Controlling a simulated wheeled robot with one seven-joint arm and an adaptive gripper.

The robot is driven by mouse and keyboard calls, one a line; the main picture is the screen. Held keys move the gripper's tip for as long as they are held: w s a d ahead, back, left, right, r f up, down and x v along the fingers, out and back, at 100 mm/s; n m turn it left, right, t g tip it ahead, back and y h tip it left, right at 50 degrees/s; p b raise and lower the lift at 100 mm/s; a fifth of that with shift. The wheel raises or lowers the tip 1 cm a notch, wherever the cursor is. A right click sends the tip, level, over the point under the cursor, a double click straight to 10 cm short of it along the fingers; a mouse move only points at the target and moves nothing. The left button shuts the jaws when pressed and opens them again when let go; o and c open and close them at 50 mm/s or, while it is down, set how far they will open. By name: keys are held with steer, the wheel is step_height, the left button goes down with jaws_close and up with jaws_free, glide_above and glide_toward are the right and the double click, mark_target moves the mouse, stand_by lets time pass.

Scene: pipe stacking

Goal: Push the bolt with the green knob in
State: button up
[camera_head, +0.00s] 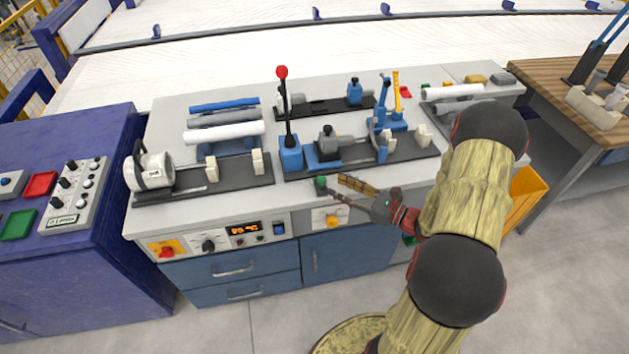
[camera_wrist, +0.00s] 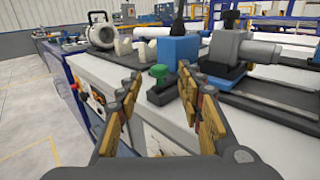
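The green knob (camera_head: 320,181) stands near the front edge of the workbench, in front of the black base plate of the middle fixture. In the wrist view the green knob (camera_wrist: 158,72) sits on top of a dark bolt at the bench edge, beside a blue block. My gripper (camera_head: 332,187) reaches in from the right at the front edge of the bench. Its two fingers are spread apart, and in the wrist view the knob shows between the tips of my gripper (camera_wrist: 160,78). Nothing is held. I cannot tell whether a finger touches the knob.
A blue fixture with a red-topped lever (camera_head: 281,72) stands behind the knob. A grey clamp (camera_head: 328,142) lies to its right, and a white-and-grey machine (camera_head: 149,171) at the left. Pipes (camera_head: 223,133) rest behind. The front panel (camera_head: 335,216) has a yellow switch below.

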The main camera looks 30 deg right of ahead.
mark_target(325, 181)
steer(key=b+x, duration=0.2)
steer(key=x, duration=0.5)
steer(key=shift+c, duration=0.5)
steer(key=shift+f, duration=0.1)
steer(key=c, duration=0.7)
jaws_close()
